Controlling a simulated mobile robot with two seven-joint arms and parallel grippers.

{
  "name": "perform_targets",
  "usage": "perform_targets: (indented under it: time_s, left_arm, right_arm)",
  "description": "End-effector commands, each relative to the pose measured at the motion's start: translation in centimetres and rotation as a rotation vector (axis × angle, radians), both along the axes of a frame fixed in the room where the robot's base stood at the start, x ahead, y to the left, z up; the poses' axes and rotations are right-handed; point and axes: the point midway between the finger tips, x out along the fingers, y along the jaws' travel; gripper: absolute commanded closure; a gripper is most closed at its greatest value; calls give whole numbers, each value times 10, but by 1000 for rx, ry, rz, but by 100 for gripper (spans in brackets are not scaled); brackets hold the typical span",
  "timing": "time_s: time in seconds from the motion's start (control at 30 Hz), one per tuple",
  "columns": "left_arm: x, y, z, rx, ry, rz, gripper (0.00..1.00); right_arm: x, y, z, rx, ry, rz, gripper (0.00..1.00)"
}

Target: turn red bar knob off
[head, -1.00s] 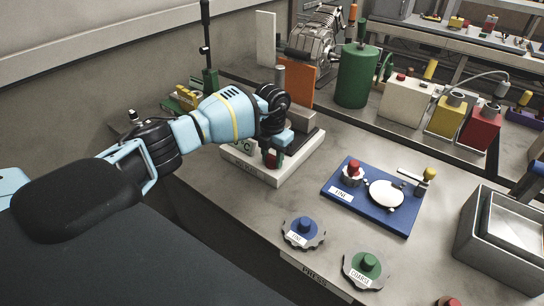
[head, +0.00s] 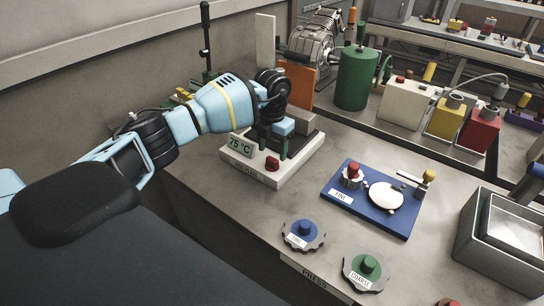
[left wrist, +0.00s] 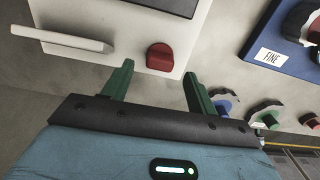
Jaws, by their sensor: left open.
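In the left wrist view the red knob (left wrist: 160,57) shows beyond the gap between the open fingertips (left wrist: 160,70), with clear space on both sides. The fingers appear apart from it. The knob's exact angle is hard to tell. My right gripper is not in view.
Right of the unit lies a blue board (head: 340,197) marked FINE with a red-topped knob. A blue knob (head: 303,232) and a green knob (head: 367,268) are near the front edge. An orange panel (head: 297,82) and green cylinder (head: 356,78) stand behind. Bare bench lies between unit and board.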

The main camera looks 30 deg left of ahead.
Motion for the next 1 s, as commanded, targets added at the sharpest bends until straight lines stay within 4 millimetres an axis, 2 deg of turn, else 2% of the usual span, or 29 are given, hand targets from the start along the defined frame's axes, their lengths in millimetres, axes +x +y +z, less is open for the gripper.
perform_targets:
  time_s: [0.1, 0.3, 1.0]
  left_arm:
    - [0, 0, 18, 0, -1, 1, 42]
    - [0, 0, 32, 0, 1, 1, 42]
    - [-1, 0, 33, 0, 2, 1, 42]
  right_arm:
    - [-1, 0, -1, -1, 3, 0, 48]
    - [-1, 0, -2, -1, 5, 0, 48]
    - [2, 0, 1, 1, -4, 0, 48]
